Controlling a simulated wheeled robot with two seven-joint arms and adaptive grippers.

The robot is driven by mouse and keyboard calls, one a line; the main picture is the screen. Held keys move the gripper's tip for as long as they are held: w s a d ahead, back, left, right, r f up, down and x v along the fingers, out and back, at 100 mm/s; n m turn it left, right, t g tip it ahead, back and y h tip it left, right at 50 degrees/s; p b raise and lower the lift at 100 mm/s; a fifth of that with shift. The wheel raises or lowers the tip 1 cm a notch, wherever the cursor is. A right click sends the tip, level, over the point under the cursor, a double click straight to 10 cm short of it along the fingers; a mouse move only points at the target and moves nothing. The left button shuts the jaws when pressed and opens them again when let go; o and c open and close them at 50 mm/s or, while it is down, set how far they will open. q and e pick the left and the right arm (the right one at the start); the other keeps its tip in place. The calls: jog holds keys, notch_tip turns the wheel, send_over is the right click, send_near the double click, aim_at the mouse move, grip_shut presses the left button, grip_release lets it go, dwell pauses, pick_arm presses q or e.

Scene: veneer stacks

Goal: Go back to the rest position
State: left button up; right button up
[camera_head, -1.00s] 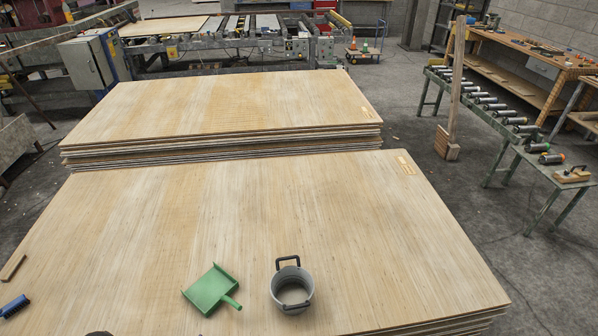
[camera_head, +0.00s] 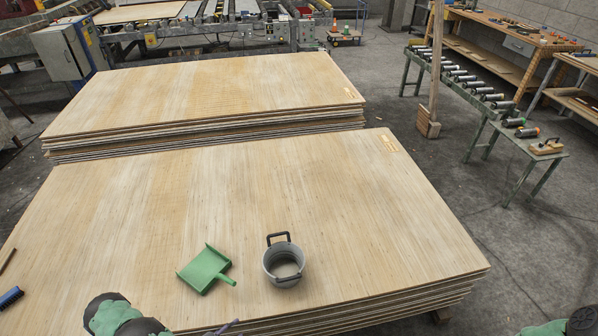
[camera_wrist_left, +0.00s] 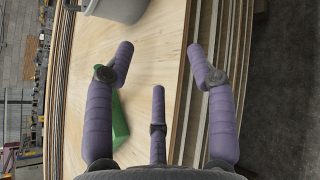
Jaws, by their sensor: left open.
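My left gripper (camera_wrist_left: 160,75) shows in the left wrist view with its purple fingers spread wide and nothing between them. It is above the edge of the near veneer stack (camera_head: 330,190). In the head view green and dark parts of my left arm come in at the bottom left, and the left fingers are mostly out of the frame. At the bottom right corner a green and dark part of my right arm shows, without its gripper.
A green dustpan (camera_head: 205,268) and a grey bucket (camera_head: 284,263) with a dark handle stand on the near stack. A blue brush (camera_head: 10,297) lies at its left. A second stack (camera_head: 200,95) is behind. Floor on the right is clear up to the roller table (camera_head: 470,88).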

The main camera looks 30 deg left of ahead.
pick_arm(q)
jog(key=d+r+m+g+h, duration=0.35)
jog(key=d+m+g, duration=0.35)
jog(key=d, duration=0.6)
jog(key=d+r+m+g+h, duration=0.2)
jog(key=d+m+g+h, duration=0.2)
jog(key=d+m+g, duration=0.55)
jog(key=w+d+r+m+t+y, duration=0.3)
jog(key=d+r+m+y, duration=0.3)
jog(key=d+m, duration=0.3)
jog(key=shift+w+d+r+t, duration=0.4)
jog(key=shift+w+d, duration=0.1)
jog(key=shift+w, duration=0.2)
